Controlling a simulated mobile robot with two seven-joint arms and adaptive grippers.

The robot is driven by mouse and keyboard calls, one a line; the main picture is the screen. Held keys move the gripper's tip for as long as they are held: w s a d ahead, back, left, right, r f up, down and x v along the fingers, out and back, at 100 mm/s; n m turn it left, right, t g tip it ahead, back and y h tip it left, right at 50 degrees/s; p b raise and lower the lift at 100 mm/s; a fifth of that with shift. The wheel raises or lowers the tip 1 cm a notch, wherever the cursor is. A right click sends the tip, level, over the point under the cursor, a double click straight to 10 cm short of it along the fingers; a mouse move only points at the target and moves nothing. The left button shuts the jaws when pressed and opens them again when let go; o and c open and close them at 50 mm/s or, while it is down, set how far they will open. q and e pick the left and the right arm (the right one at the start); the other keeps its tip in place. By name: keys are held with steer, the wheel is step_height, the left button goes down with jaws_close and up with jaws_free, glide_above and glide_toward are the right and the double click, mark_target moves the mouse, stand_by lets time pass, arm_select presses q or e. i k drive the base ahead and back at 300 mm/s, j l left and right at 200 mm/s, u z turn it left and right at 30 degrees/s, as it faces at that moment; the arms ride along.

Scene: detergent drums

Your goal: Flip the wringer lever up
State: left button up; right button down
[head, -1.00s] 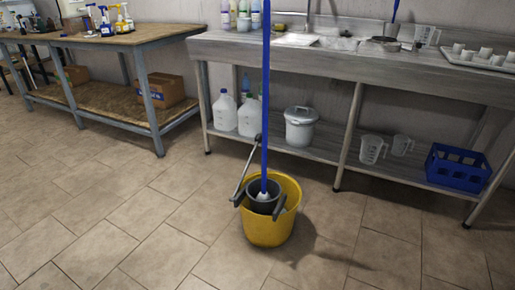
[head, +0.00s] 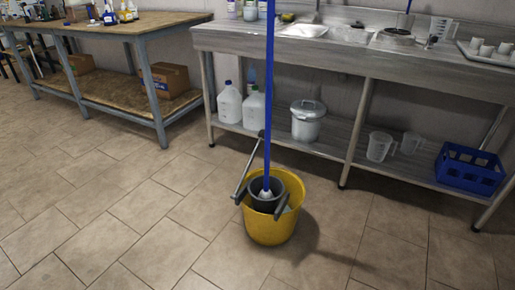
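A yellow mop bucket (head: 270,225) stands on the tiled floor near the middle of the head view. A dark grey wringer cup (head: 266,203) sits in its top. The wringer lever (head: 250,163) is a grey bar with a dark knob at its end; it slants upward from the left side of the wringer toward the back. A mop with a blue handle (head: 269,100) stands nearly upright in the wringer, its white socket low in the cup. Neither of my grippers shows in the view.
A metal sink bench (head: 350,55) stands behind the bucket, its lower shelf holding white jugs (head: 229,105), a lidded pot (head: 307,120), clear pitchers and a blue crate (head: 469,167). A wooden workbench (head: 140,22) stands at back left. The floor around the bucket is open in front.

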mark_target(261, 134)
steer(key=i+l+u, duration=0.15)
steer(key=i+l, duration=0.15)
steer(key=i+l+u, duration=0.15)
steer(key=i+l, duration=0.15)
steer(key=i+l+u, duration=0.15)
steer(key=l, duration=0.25)
steer(key=i+l+u, duration=0.15)
steer(key=i+l, duration=0.2)
steer(key=i+l+u, duration=0.1)
steer(key=l, duration=0.35)
steer(key=i+l+u, duration=0.15)
steer(key=i+l, duration=0.15)
steer(key=l, duration=0.15)
